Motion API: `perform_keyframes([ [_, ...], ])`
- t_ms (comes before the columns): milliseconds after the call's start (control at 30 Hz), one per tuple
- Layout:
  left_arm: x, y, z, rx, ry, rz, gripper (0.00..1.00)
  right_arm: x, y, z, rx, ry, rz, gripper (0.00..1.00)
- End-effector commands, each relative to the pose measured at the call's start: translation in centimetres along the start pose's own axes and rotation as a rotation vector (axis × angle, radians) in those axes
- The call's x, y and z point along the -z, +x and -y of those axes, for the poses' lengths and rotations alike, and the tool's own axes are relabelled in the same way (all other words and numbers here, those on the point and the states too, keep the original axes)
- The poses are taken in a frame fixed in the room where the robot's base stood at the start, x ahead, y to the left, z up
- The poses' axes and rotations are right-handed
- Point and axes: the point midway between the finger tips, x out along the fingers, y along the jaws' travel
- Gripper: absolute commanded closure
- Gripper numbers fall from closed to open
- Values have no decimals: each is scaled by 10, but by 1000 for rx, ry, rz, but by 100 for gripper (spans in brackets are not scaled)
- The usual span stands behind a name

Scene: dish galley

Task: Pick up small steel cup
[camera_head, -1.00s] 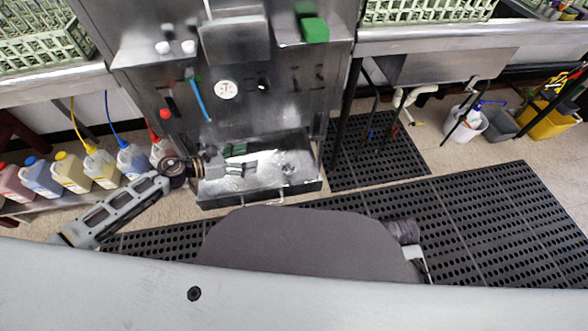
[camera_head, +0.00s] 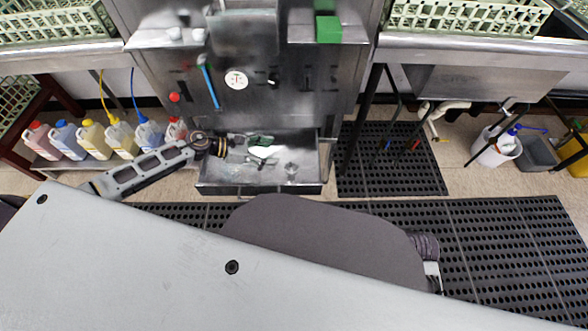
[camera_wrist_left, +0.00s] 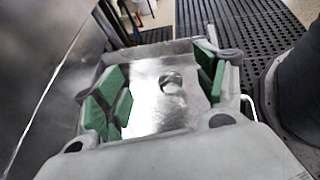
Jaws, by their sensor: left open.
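The small steel cup (camera_head: 291,168) stands in the steel basin (camera_head: 212,189) low on the machine, near its right part. In the left wrist view the cup (camera_wrist_left: 171,80) shows beyond my gripper, between the lines of its two fingers. My left gripper (camera_head: 262,149) is over the basin, to the left of the cup in the head view. Its green-padded fingers (camera_wrist_left: 160,86) are spread apart with nothing between them but the view of the basin floor. The gap in height to the cup is hard to judge. My right gripper is out of view.
Several coloured jugs (camera_head: 91,136) stand on a low shelf left of the basin. Black perforated mats (camera_head: 510,222) cover the floor at the right. A white bucket (camera_head: 497,150) stands below the right counter. The machine's front rises behind the basin.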

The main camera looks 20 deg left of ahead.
Motion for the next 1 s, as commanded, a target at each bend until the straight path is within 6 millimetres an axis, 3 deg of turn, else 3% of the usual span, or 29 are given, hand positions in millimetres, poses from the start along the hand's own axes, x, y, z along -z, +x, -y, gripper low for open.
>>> perform_keyframes([
  [367,8,4,0,-1,-2,1,29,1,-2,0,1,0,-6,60],
  [733,49,24,0,-1,-2,2,29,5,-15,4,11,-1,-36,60],
  [1000,73,40,0,0,-1,2,29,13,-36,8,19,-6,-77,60],
])
